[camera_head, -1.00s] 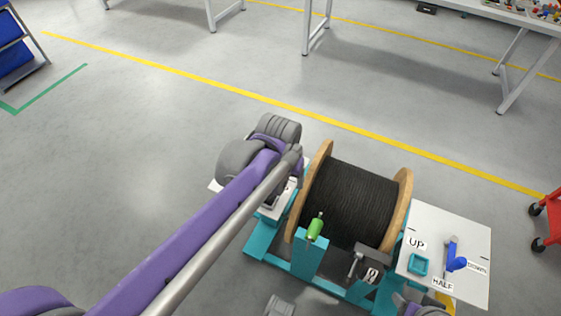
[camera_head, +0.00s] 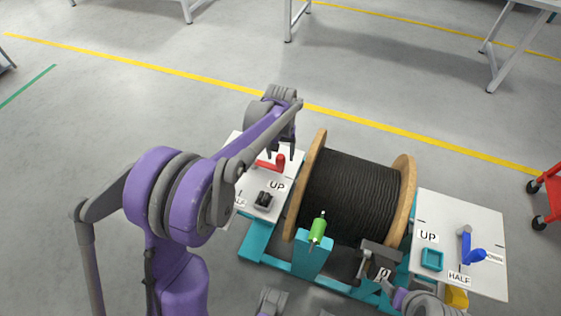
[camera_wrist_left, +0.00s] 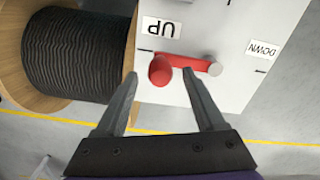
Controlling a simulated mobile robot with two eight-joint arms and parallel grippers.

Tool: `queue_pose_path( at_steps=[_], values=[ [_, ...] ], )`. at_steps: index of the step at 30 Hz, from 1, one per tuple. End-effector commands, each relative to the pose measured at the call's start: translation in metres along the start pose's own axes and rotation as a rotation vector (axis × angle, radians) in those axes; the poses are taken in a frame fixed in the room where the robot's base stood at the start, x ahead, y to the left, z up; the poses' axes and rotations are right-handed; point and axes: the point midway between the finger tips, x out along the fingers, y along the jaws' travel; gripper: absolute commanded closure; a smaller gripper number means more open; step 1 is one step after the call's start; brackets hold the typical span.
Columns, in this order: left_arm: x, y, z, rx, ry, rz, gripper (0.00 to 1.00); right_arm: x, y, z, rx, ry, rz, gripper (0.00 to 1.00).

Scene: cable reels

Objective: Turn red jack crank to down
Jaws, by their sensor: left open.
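The red jack crank (camera_head: 265,163) is on the white panel left of the reel in the head view. In the left wrist view the crank (camera_wrist_left: 185,61) lies sideways, its rounded red knob (camera_wrist_left: 160,70) near the UP label (camera_wrist_left: 162,28) and its grey pivot end (camera_wrist_left: 215,69) toward the DOWN label (camera_wrist_left: 262,48). My left gripper (camera_head: 282,150) is over the panel, open. In the left wrist view its fingertips (camera_wrist_left: 160,75) stand either side of the knob; contact cannot be told.
The black cable reel (camera_head: 350,195) stands on a teal frame beside the red crank. A green handle (camera_head: 318,230) is in front. A second white panel (camera_head: 470,220) with a blue crank (camera_head: 472,250) is at right.

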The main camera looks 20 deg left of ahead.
Motion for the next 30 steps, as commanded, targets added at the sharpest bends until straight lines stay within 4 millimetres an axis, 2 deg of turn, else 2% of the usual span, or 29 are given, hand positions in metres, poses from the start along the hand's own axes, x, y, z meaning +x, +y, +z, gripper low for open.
queue_pose_path(
  at_steps=[3, 7, 12, 19, 30],
  values=[
    [0.021, 0.0, 0.0, 0.0, 0.0, 0.0, 0.29, 0.005, 0.0, 0.002, 0.0, -0.002, 0.0, 0.29],
    [0.035, 0.0, 0.0, 0.0, 0.0, 0.0, 0.29, 0.007, 0.0, 0.003, 0.0, -0.003, 0.0, 0.29],
    [0.042, 0.0, 0.0, 0.0, 0.001, 0.0, 0.29, 0.008, 0.0, 0.003, 0.0, -0.003, 0.0, 0.29],
    [0.042, 0.0, 0.0, 0.0, 0.001, 0.0, 0.29, 0.008, 0.0, 0.003, 0.0, -0.003, 0.0, 0.29],
    [0.042, 0.0, 0.0, 0.0, 0.001, 0.0, 0.96, 0.008, 0.0, 0.003, 0.0, -0.003, 0.0, 0.29]
  ],
)
